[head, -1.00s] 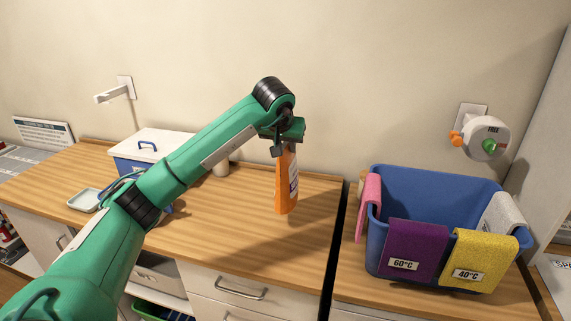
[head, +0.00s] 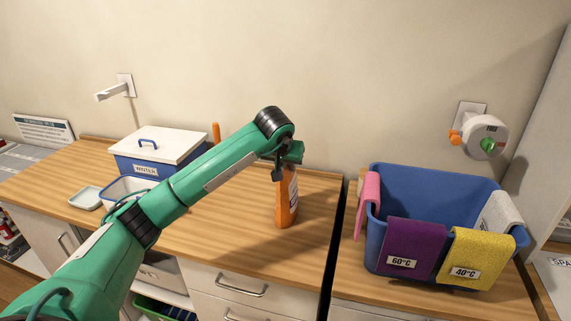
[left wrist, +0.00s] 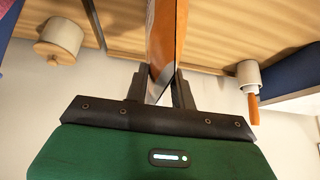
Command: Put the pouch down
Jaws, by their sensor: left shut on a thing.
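The orange pouch (head: 284,205) hangs upright below my left gripper (head: 287,163) in the head view, over the wooden counter. Its bottom is at or just above the counter top; I cannot tell whether it touches. In the left wrist view the pouch (left wrist: 168,45) runs up from between the two dark fingers, and my left gripper (left wrist: 161,82) is shut on its top edge. The pouch's white label faces right in the head view. My right gripper is not in view.
A blue basket (head: 377,240) with coloured cloths over its rim stands at right, past a gap between counters (head: 338,235). A white-lidded blue box (head: 165,143) and a small dish (head: 85,197) stand at left. Counter around the pouch is clear.

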